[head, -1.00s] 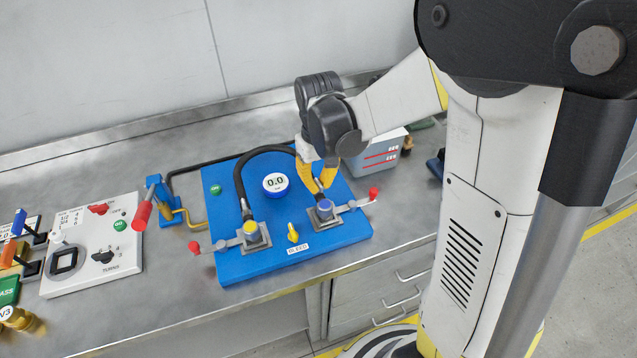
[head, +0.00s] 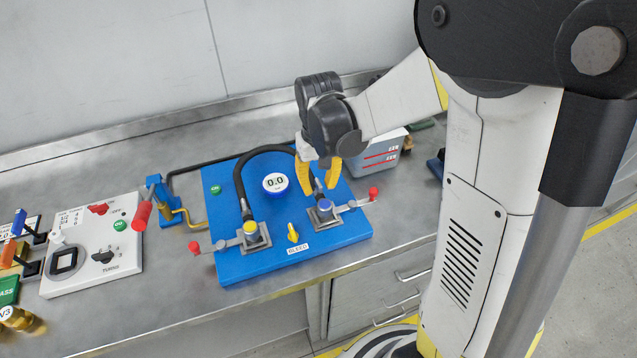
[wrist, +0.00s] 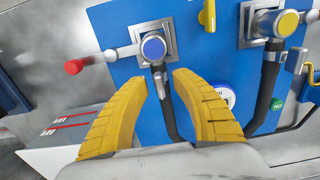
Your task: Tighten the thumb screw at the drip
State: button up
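A blue-capped fitting (head: 324,205) sits on a grey square mount at the right of the blue station panel (head: 235,267). It also shows in the wrist view (wrist: 153,48). A yellow-capped fitting (head: 251,228) sits at the left, also in the wrist view (wrist: 286,23). I cannot tell which part is the thumb screw, and no drip is clear. My gripper (head: 318,192) is open over the blue-capped fitting. In the wrist view my gripper's yellow fingers (wrist: 159,77) stand apart on either side of its black hose (wrist: 170,110), with nothing held.
A red-ended lever (head: 373,193) sticks out right of the blue-capped fitting; another (head: 194,247) is at the left. A round gauge (head: 275,183) reads 0.0. A yellow BLEED knob (head: 293,233) sits between the fittings. A grey box (head: 378,160) stands close behind my gripper.

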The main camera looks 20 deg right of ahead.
aim_at(319, 182)
notch_tip(319, 182, up, 12)
dwell(0.7)
jog(key=s+r+t, duration=0.1)
jog(key=s+t, duration=0.6)
jog(key=s, duration=0.5)
jog(key=shift+s+r, duration=0.4)
dwell(1.5)
